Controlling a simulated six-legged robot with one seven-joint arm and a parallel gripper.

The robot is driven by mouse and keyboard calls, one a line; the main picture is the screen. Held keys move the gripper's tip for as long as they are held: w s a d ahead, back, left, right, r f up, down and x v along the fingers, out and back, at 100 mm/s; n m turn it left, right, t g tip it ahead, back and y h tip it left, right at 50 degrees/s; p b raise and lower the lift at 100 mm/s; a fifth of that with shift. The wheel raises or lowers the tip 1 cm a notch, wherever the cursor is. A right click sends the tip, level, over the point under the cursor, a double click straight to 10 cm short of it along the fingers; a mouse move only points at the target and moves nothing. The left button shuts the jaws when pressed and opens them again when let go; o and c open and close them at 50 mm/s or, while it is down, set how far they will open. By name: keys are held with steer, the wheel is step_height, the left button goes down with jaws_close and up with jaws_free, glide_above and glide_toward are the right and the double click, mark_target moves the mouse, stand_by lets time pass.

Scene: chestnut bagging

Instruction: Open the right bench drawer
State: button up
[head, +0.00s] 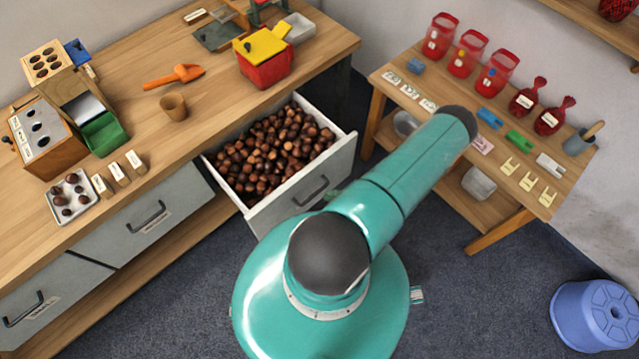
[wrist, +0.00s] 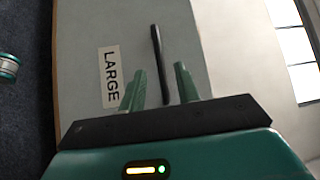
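The right bench drawer (head: 342,160) stands pulled out from the bench in the head view, filled with brown chestnuts (head: 275,150). Its grey front has a dark bar handle (head: 311,192). In the wrist view a grey drawer front (wrist: 215,75) carries a label reading LARGE (wrist: 109,77) and a dark handle (wrist: 156,45). My gripper (wrist: 160,88) is open, with its two green fingers on either side of the handle's near end and gaps showing between. In the head view my arm hides most of the gripper; a small green part shows beside the handle.
The bench (head: 210,110) holds an orange scoop (head: 174,77), a brown cup (head: 173,106) and a red-yellow box (head: 264,68). Two other drawers at left are shut. A side table (head: 383,84) with red cups stands at right. A blue stool (head: 597,315) is on the floor.

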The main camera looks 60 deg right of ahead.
steer(key=v, duration=0.8)
steer(key=shift+r, duration=0.1)
